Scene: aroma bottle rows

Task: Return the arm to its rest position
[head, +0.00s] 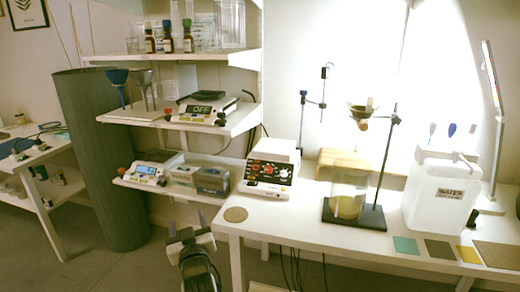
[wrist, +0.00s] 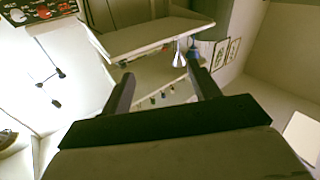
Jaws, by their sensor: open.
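My gripper (head: 188,232) is at the lower middle of the head view, in front of the shelf unit and left of the white table. In the wrist view my gripper (wrist: 158,76) has its two dark fingers well apart, with nothing between them. The fingers are open and hold nothing. The wrist view is tilted and shows shelf undersides and the wall beyond the fingers.
The lowest shelf (head: 165,188) and a green cylinder (head: 100,160) are behind. Floor (head: 90,265) at the lower left is clear.

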